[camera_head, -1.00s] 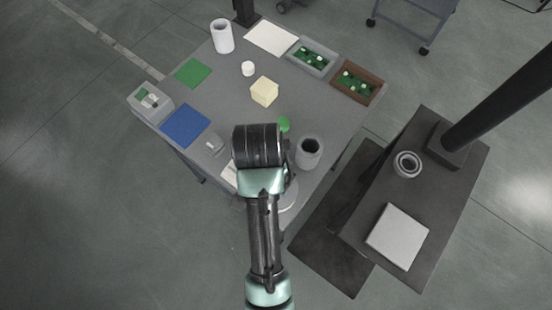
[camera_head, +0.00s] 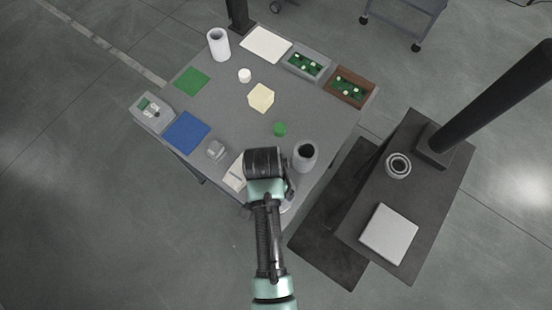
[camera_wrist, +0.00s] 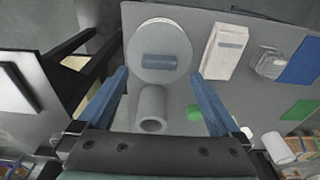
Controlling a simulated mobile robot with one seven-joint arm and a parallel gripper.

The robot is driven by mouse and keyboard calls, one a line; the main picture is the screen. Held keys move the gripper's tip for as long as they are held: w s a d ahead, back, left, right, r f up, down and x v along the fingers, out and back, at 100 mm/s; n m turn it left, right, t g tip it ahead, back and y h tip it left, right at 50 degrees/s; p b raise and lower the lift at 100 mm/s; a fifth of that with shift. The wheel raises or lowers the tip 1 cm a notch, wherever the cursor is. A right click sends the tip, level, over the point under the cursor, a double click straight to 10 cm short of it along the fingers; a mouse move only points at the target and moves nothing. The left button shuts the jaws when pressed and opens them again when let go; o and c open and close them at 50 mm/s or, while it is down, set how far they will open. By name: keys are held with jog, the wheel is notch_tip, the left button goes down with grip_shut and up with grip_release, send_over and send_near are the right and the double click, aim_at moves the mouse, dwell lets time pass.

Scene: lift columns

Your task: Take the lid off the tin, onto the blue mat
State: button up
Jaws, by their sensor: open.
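The round grey tin (camera_wrist: 178,30) shows at the top of the wrist view, with its flat lid facing me and a blue-grey bar handle (camera_wrist: 159,62) across it. In the head view my arm hides most of the tin; only a pale rim (camera_head: 287,206) shows beside it. My gripper (camera_wrist: 160,76) is open and empty. Its two blue fingers point toward the tin, one to each side of the handle in the picture; I see no contact. The blue mat (camera_head: 187,132) lies flat and bare at the table's left; it also shows in the wrist view (camera_wrist: 302,65).
A grey open cylinder (camera_head: 305,160) stands close to the tin. A white box (camera_wrist: 226,50), a small grey object (camera_head: 216,150) and a green block (camera_head: 280,129) are nearby. Two trays (camera_head: 350,88) stand at the back right.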

jog(key=shift+w+d+f+p, duration=0.1)
jog(key=shift+f+p, duration=0.1)
jog(key=shift+f, duration=1)
jog(key=shift+w+d+f+p, duration=0.1)
jog(key=shift+f+p, duration=0.05)
jog(key=shift+f, duration=1)
jog(key=c, duration=1.4)
